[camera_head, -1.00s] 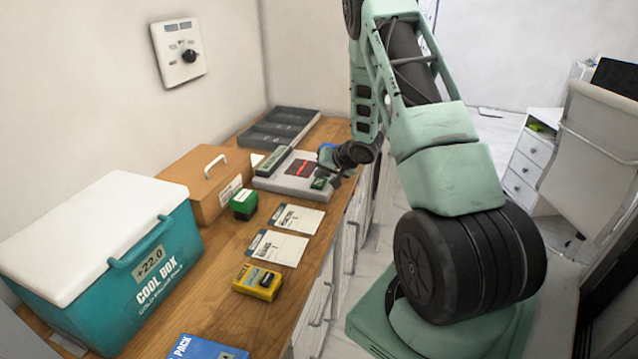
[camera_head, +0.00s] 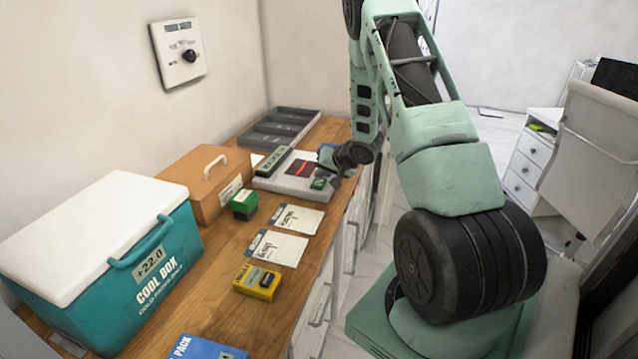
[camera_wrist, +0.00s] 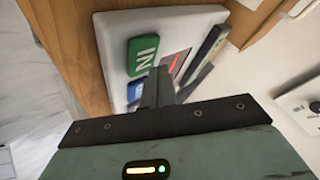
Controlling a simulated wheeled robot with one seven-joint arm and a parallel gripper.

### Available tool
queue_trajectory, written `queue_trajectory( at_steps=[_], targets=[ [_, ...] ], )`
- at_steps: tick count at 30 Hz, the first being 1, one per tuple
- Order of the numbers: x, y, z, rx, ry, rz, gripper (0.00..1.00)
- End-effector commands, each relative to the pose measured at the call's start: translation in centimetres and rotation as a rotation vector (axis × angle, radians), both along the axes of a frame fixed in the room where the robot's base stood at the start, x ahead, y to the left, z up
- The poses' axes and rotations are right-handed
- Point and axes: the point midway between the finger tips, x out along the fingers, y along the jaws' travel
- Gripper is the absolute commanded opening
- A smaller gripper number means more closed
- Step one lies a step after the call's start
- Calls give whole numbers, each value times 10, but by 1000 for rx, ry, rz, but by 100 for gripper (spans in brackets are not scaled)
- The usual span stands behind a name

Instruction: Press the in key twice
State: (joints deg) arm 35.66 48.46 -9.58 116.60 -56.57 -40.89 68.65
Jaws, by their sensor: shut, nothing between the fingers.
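The IN key (camera_wrist: 142,55) is a green key with white letters on a pale grey device (camera_wrist: 115,60) in the wrist view. In the head view the small green key (camera_head: 319,184) is at the near right corner of the device (camera_head: 275,181). My gripper (camera_wrist: 161,76) is shut and empty, its dark fingers pointing at the device just beside the IN key. I cannot tell whether the fingertips touch the key. In the head view my gripper (camera_head: 330,170) is over the device's right side, its tips partly hidden.
A blue key (camera_wrist: 181,60) and a dark panel with a red line (camera_head: 300,168) are on the device. A dark tray (camera_head: 279,128) lies behind it. A green box (camera_head: 244,204), cards (camera_head: 276,248), a yellow box (camera_head: 257,281) and a cool box (camera_head: 150,265) stand nearer.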

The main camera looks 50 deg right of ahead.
Motion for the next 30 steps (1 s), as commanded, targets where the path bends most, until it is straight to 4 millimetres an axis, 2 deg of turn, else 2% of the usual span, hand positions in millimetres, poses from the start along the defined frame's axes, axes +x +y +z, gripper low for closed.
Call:
queue_trajectory(
  at_steps=[30],
  targets=[
    [0,0,-9,0,0,0,0]
  ],
)
